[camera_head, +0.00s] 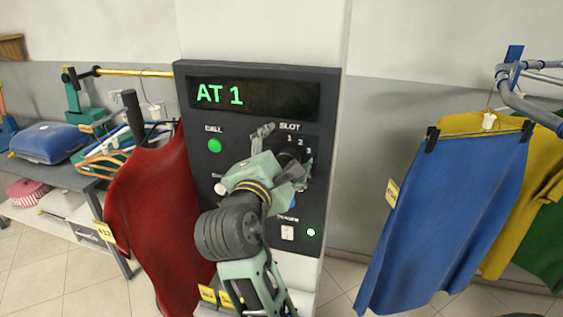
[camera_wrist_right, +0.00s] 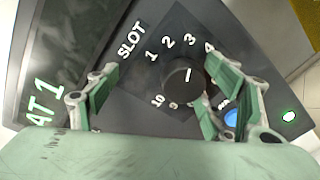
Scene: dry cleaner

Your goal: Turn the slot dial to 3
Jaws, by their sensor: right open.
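The slot dial (camera_wrist_right: 183,80) is a round black knob on the dark control panel (camera_head: 258,78), ringed by white numerals. Its white mark points roughly at the 3 in the right wrist view. The panel's display (camera_head: 250,98) reads "AT 1" in green. My right gripper (camera_head: 284,148) is open in front of the dial and hides part of it in the head view. In the right wrist view its fingers (camera_wrist_right: 158,86) stand on either side of the dial. The right-hand finger is close to the knob; contact is unclear. The left-hand finger is clearly apart. My left gripper is out of view.
The panel also carries a green button (camera_head: 214,146), a white knob (camera_head: 220,188), a blue button (camera_wrist_right: 232,118) and a lit green lamp (camera_head: 311,232). A red garment (camera_head: 150,205) hangs left of the panel. A blue garment (camera_head: 445,220) hangs to the right.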

